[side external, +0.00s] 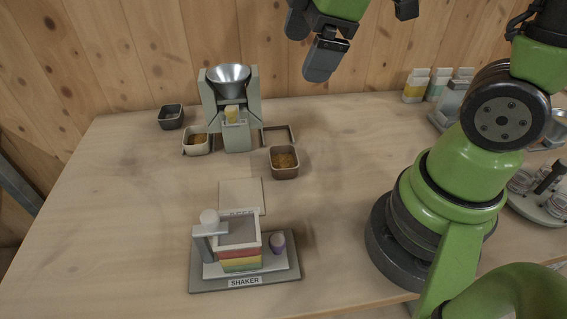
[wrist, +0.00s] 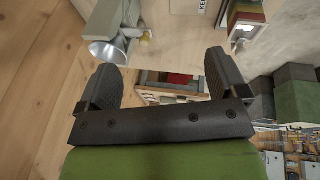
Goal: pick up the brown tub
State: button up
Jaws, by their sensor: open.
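The brown tub (side external: 286,174) stands upright on the wooden table, to the right of and in front of the hopper machine. It holds a tan, grainy feed. I cannot make out the tub in the wrist view. My gripper (side external: 350,42) is high above the table near the back wall, well above the tub and to its right in the side view. It is apart from everything. In the wrist view my gripper (wrist: 164,76) shows its two dark fingers spread wide with nothing held between them.
The hopper machine (side external: 237,134) with a metal funnel (side external: 228,78) stands behind the tub. A pale tub (side external: 195,148) and a dark tub (side external: 171,121) are to its left. Bottles (side external: 415,88) stand at the back right.

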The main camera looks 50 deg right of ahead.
jog(key=w+d+f+n+g, duration=0.15)
jog(key=w+f+n, duration=0.25)
jog(key=f+n, duration=0.55)
jog(key=n+g, duration=0.2)
jog(key=n, duration=0.5)
send_over(283, 167)
notch_tip(283, 167, down, 6)
notch_tip(283, 167, down, 3)
jog(key=shift+s+d+f+h, duration=0.1)
jog(key=shift+f+h, duration=0.1)
jog(key=shift+h, duration=0.2)
jog(key=shift+f, duration=3.05)
jog(key=shift+c, duration=0.2)
jog(key=c, duration=1)
